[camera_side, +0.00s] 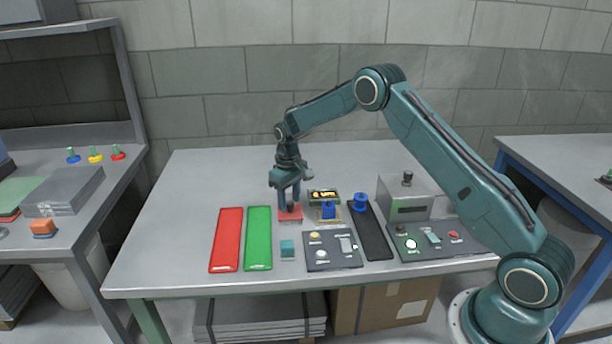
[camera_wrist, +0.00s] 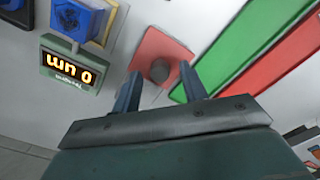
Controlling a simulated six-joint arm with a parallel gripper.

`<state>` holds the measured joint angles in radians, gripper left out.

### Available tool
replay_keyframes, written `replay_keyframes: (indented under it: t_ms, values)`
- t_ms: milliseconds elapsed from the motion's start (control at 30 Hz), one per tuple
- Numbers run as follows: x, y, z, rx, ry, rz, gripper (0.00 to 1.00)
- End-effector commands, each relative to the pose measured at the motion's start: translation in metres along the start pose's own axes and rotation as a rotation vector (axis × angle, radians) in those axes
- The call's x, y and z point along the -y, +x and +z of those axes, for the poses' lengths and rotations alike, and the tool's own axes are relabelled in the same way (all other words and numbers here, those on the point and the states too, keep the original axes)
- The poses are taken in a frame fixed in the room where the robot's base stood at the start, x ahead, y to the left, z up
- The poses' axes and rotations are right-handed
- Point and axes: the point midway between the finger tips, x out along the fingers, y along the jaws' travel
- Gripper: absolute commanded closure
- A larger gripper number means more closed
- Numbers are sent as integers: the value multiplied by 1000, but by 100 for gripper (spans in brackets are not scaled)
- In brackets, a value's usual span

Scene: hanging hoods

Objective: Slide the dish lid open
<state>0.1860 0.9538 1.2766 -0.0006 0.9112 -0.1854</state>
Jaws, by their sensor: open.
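A flat red square piece with a dark round knob (camera_wrist: 160,70) looks like the dish lid (camera_wrist: 148,42); its dish cannot be made out. In the side view the red lid (camera_side: 291,216) lies on the table below my gripper (camera_side: 290,207). My gripper also shows in the wrist view (camera_wrist: 161,75), open, pointing down, with one finger on each side of the knob. I cannot tell whether the fingers touch it. In the side view the knob is hidden by the fingers.
A red strip (camera_side: 226,240) and a green strip (camera_side: 258,238) lie left of the lid. A lit display (camera_side: 323,195) and a blue block (camera_side: 328,210) stand right of it. The table's left side is clear.

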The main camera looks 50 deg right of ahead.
Motion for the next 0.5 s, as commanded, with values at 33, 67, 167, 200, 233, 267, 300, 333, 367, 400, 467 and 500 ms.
replay_keyframes:
  t_ms: [33,67,167,200,233,267,300,333,367,400,467,500]
  values:
    - [0,2,0,0,0,0,57]
    - [0,3,0,0,0,0,57]
    - [0,4,0,0,0,0,57]
    - [0,4,0,0,0,0,57]
    - [0,4,0,0,0,0,57]
    - [0,4,0,0,0,0,57]
    - [0,4,0,0,0,0,57]
    - [0,4,0,0,0,0,57]
    - [0,4,0,0,0,0,57]
    - [0,4,0,0,0,0,65]
    - [0,4,0,0,0,0,76]
    - [0,4,0,0,0,0,84]
